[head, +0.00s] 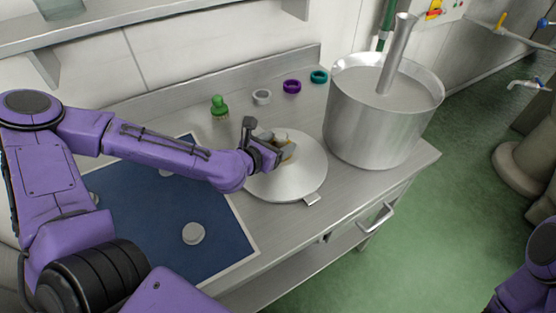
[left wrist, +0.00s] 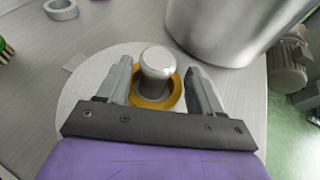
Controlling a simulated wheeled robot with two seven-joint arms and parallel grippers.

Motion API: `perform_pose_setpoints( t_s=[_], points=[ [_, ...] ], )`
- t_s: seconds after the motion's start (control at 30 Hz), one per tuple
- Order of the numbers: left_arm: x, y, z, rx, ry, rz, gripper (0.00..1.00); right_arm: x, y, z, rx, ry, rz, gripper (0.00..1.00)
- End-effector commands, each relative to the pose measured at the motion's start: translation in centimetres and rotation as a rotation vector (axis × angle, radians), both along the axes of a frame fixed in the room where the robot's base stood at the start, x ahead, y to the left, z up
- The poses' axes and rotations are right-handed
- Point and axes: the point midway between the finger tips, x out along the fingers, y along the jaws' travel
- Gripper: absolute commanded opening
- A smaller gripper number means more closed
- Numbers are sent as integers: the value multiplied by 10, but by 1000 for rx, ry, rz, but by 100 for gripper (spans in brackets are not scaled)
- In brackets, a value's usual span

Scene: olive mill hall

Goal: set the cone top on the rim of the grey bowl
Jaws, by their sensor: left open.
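The cone top (head: 295,185) is a shallow metal cone with a small tab at its edge, lying on the steel worktop. In the left wrist view, the cone top (left wrist: 82,98) has a rounded metal knob (left wrist: 157,66) with a yellow ring (left wrist: 150,103) around its base. My left gripper (head: 278,148) is open, with one finger on each side of the knob and gaps visible between. The grey bowl (head: 370,135), a large steel vessel, stands upright right of the cone top. Its upper rim is uncovered, and a slanted metal shaft rises from inside. My right gripper is out of view.
A green-handled brush (head: 219,107), a grey ring (head: 262,97), a purple ring (head: 292,87) and a teal ring (head: 319,77) line the back of the worktop. A blue mat (head: 225,240) with pale round pieces lies under my left arm. A drawer handle (head: 378,219) projects in front.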

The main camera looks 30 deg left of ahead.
Motion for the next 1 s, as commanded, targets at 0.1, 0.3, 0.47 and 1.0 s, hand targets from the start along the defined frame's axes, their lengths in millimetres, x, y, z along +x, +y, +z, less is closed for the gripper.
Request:
perform_pose_setpoints(
  t_s=[0.1, 0.3, 0.47, 1.0],
  points=[
    [23, 2, -1, 9, 1, -3, 65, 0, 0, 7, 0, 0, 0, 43],
    [42, 0, -9, 4, -3, 0, 65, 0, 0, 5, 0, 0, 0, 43],
    [42, 0, -9, 2, -3, 0, 65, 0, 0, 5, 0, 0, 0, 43],
    [42, 0, -9, 0, -2, 0, 0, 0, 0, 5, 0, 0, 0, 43]
  ],
)
